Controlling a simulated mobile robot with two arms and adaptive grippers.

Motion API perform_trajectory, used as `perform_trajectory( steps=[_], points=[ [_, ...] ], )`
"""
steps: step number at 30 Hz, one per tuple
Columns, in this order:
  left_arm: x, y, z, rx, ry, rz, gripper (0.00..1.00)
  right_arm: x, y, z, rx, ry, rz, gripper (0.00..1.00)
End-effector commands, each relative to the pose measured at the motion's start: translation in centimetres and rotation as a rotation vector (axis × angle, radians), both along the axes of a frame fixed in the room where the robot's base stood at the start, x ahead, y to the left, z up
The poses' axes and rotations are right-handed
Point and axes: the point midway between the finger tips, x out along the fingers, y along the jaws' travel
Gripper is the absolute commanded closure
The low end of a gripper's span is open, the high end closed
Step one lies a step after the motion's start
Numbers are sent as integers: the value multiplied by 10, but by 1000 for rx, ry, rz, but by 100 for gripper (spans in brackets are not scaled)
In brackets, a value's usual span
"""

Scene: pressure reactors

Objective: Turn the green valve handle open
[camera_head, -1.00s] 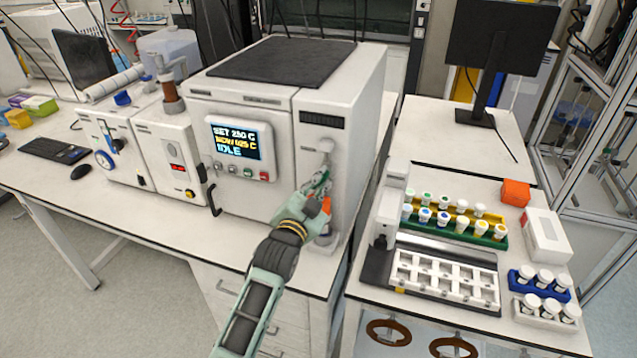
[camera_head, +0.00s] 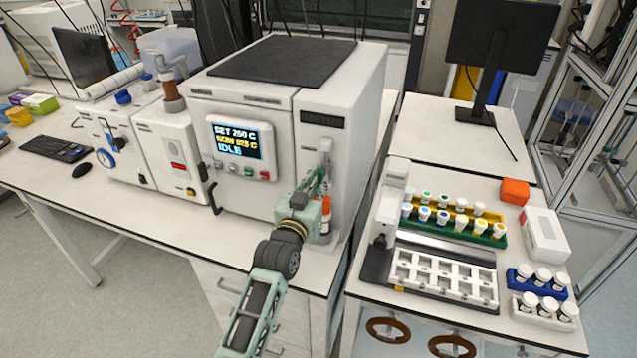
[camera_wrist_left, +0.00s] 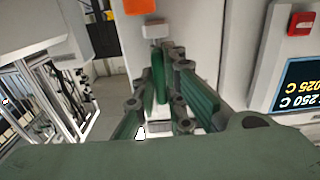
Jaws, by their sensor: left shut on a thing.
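The green valve handle (camera_wrist_left: 159,72) hangs below a small pale fitting (camera_head: 326,147) on the right front panel of the white reactor (camera_head: 340,110). In the left wrist view the handle lies between the fingers of my left gripper (camera_wrist_left: 160,98). In the head view my left gripper (camera_head: 315,183) is at the handle, and its fingers hide most of it. My left gripper is shut on the handle. Its exact angle is hard to tell. My right gripper is not in view.
An orange-and-white part (camera_head: 326,212) stands close beside my left gripper at the reactor's lower front. The reactor display (camera_head: 235,140) reads IDLE. A right-hand bench carries vial racks (camera_head: 455,222), a white tray (camera_head: 445,277) and an orange box (camera_head: 514,191).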

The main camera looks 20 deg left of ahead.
Motion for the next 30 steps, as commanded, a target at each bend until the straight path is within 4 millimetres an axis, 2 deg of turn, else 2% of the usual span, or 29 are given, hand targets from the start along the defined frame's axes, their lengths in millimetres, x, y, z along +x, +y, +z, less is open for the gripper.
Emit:
perform_trajectory(
  steps=[1,14,15,20,30],
  points=[
    [-1,0,-4,-8,9,-1,100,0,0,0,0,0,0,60],
    [-1,-1,-5,-16,11,-1,100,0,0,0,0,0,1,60],
    [-1,-1,-5,-16,12,-1,86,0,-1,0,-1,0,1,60],
    [-1,-1,-3,-14,7,-1,72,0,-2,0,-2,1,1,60],
    [-2,0,-2,-12,3,0,71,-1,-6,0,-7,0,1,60]
  ],
)
